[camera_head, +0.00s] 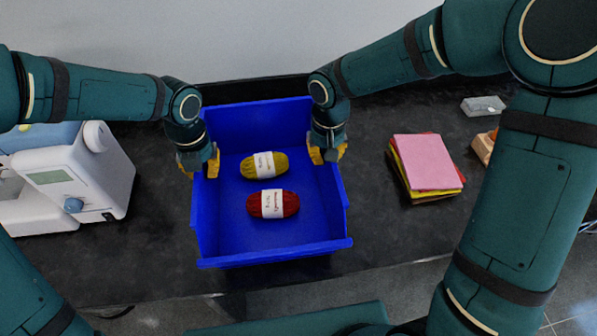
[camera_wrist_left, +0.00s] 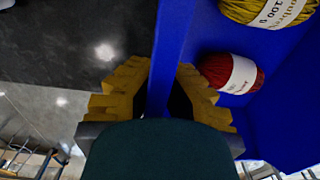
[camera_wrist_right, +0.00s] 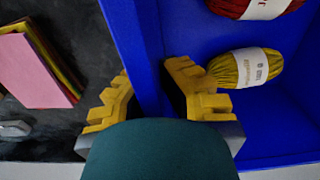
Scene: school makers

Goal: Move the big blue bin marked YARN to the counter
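The big blue bin (camera_head: 262,232) is upright over the dark counter (camera_head: 395,238), near its front edge. A yellow yarn ball (camera_head: 247,166) and a red yarn ball (camera_head: 285,204) lie inside it. I see no YARN marking from here. My left gripper (camera_head: 199,163) is shut on the bin's left side wall, with one yellow finger on each side; the wall shows between them in the left wrist view (camera_wrist_left: 163,80). My right gripper (camera_head: 328,154) is shut on the right side wall in the same way. I cannot tell whether the bin's base touches the counter.
A white sewing machine (camera_head: 85,190) stands left of the bin. A stack of coloured sheets (camera_head: 425,163), pink on top, lies to the right. A small grey-white block (camera_head: 483,105) and an orange-brown object (camera_head: 484,147) are farther right. Bare counter separates bin and sheets.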

